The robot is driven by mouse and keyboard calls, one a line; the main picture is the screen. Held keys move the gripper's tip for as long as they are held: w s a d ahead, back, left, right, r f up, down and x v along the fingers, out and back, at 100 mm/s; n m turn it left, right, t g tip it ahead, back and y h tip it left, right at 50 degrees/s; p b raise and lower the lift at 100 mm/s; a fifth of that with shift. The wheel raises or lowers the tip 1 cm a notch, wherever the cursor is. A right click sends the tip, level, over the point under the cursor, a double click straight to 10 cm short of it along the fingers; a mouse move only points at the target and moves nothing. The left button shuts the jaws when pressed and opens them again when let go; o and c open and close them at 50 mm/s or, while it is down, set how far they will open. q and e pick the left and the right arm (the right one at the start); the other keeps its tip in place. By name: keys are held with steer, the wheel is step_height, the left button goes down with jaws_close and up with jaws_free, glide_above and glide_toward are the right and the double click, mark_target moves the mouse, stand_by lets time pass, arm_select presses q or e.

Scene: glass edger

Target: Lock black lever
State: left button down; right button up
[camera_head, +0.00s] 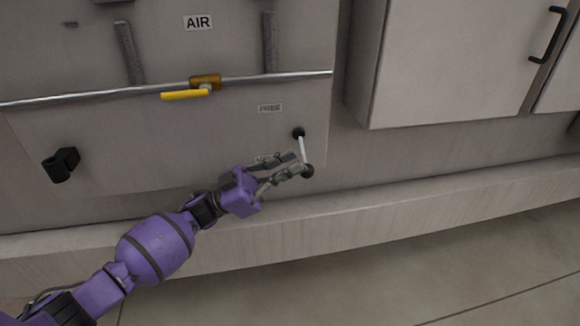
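The lever (303,151) is on the grey machine panel. It has a black round pivot at its top, a pale metal rod and a black knob at its lower end. The rod points down and slightly right. My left gripper (299,165) reaches in from the lower left, its fingertips at the lower rod and knob. Its two fingers look spread apart; whether they touch the lever I cannot tell. A label reading "FREE" (270,108) is above left of the pivot. A second small label (264,158) is partly hidden behind the gripper. My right gripper is out of view.
A yellow valve handle (185,95) sits on a metal pipe (60,100) below the "AIR" label (198,22). A black knob (61,164) is on the left of the panel. A cabinet (440,70) juts out at the right. Bare floor (450,270) lies in front.

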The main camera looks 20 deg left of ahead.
arm_select(q)
steer(key=shift+a+f, duration=0.1)
steer(key=shift+f, duration=0.15)
steer(key=v, duration=1.1)
steer(key=shift+s+a, duration=0.25)
steer(key=shift+a, duration=0.05)
